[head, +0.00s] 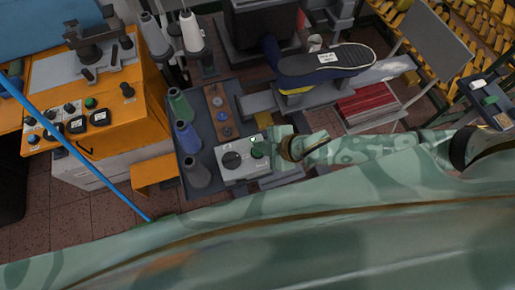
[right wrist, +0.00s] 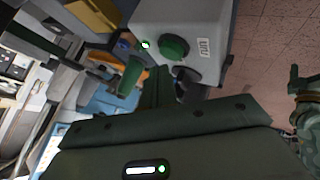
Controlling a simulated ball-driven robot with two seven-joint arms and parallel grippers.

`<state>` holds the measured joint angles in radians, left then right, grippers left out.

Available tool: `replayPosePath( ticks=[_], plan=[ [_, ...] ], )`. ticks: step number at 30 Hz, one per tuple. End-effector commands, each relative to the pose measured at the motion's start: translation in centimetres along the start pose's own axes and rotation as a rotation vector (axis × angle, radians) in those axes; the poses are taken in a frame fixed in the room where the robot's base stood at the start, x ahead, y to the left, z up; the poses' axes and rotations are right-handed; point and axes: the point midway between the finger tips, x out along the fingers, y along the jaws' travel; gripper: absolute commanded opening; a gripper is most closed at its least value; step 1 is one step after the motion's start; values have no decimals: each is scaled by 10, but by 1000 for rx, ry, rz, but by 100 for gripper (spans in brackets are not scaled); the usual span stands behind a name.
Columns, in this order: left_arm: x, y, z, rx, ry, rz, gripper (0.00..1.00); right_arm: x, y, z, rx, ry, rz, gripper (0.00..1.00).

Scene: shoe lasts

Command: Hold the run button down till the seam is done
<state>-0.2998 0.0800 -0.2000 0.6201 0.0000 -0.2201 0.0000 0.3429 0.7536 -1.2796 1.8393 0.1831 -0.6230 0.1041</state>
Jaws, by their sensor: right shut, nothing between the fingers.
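The grey control box (head: 243,168) stands at the front of the bench, with a black knob (head: 231,160) and a green button (head: 257,150) on top. In the right wrist view the box (right wrist: 200,20) shows the large green button (right wrist: 173,47), the black knob (right wrist: 187,76) and a small lit green lamp (right wrist: 145,44). My right gripper (head: 272,141) is shut and empty, close by the button; its fingers (right wrist: 156,78) point towards the box. I cannot tell whether they touch the button. A dark shoe with its sole up (head: 325,62) lies at the machine behind. My left gripper is not in view.
Green, blue and grey thread spools (head: 188,138) stand left of the box. An orange machine (head: 110,105) stands further left, a blue rod (head: 80,155) crossing before it.

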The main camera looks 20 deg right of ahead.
Motion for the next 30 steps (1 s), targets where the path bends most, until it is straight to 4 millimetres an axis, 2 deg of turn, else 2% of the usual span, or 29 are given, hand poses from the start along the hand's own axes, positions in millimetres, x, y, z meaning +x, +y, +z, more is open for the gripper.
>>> replayPosePath(
  ticks=[30],
  plan=[
    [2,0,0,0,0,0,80,8,-6,6,0,0,0,0]
  ],
)
